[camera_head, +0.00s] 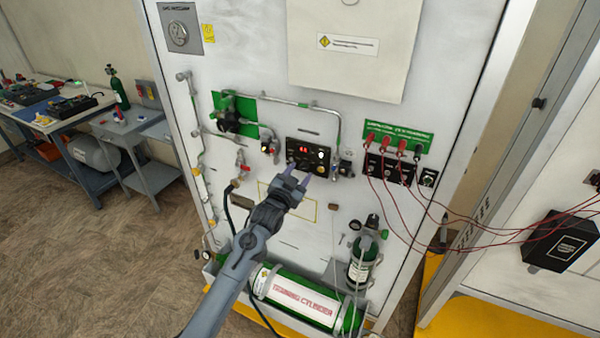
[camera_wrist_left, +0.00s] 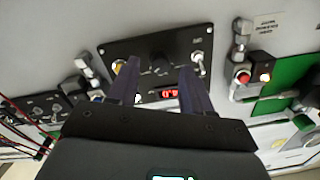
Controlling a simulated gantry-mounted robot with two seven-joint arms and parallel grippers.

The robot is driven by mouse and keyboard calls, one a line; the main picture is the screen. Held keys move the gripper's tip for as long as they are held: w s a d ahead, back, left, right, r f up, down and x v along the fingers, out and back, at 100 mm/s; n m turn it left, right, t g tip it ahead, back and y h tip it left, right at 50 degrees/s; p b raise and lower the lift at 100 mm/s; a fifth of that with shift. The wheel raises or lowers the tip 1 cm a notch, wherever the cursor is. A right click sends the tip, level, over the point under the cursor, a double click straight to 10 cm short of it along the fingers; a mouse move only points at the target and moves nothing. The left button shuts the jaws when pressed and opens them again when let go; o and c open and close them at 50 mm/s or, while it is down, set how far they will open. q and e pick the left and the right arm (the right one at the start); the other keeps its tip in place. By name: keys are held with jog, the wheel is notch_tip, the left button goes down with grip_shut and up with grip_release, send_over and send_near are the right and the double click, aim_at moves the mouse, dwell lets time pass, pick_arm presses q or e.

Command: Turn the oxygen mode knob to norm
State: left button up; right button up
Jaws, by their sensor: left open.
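A black control panel (camera_head: 308,155) with a red lit display (camera_head: 304,149) is mounted on the white board. In the left wrist view the panel appears inverted, with its display (camera_wrist_left: 168,93) and a dark knob (camera_wrist_left: 160,64) near the middle. This knob looks like the mode knob, but its label and pointer are too small to read. My left gripper (camera_head: 298,175) is open in front of the panel's lower part. In the left wrist view, the gripper (camera_wrist_left: 159,75) has its fingers apart, with the knob showing beyond and between them. Contact is not clear. My right gripper is not in view.
A toggle switch (camera_wrist_left: 201,62) sits on the panel beside the knob. A red button (camera_wrist_left: 243,76) sits on a neighbouring fitting. Red cables (camera_head: 385,175) hang at the right. A green training cylinder (camera_head: 305,299) lies below; a small upright bottle (camera_head: 362,262) stands near it.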

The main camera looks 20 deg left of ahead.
pick_arm(q)
jog(key=shift+w, duration=0.6)
grip_shut()
